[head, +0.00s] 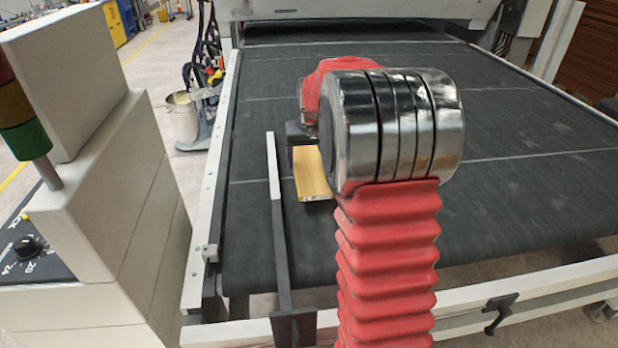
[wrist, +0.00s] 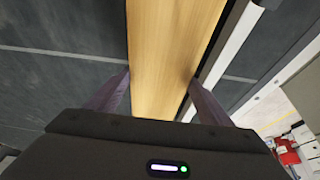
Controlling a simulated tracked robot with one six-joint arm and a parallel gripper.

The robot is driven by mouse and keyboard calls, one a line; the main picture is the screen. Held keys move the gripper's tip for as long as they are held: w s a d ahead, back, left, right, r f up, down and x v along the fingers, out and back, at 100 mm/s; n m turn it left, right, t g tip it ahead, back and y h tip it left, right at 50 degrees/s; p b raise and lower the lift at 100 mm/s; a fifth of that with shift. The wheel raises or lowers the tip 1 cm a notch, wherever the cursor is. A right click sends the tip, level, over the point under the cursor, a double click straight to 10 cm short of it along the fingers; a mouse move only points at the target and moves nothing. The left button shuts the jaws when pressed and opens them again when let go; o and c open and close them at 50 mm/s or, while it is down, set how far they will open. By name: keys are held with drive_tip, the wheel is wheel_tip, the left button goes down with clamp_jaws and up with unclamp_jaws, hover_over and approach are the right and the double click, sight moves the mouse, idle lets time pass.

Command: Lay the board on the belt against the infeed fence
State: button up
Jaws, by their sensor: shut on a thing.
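The light wooden board (head: 312,174) shows in the head view low over the dark belt (head: 500,125), its near end toward me. I cannot tell if it touches the belt. The infeed fence (head: 273,168), a thin pale bar, runs along its left side with a narrow strip of dark between them. In the wrist view the board (wrist: 170,55) runs lengthwise between the purple-grey fingers of my gripper (wrist: 160,78), which is shut on it. The fence (wrist: 238,48) lies close on its right there, with a dark gap. In the head view my arm hides most of the gripper.
A white side rail (head: 213,190) bounds the belt on the left, and a front rail (head: 465,318) crosses the near edge. A pale control cabinet (head: 90,200) stands at left. The machine housing (head: 365,8) spans the back. The belt's right side is clear.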

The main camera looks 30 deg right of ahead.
drive_tip(key=shift+f, duration=1.25)
drive_tip(key=shift+f, duration=1.85)
drive_tip(key=o, duration=1.4)
drive_tip(key=shift+f, duration=0.1)
drive_tip(key=shift+o, duration=0.2)
drive_tip(key=v, duration=1.2)
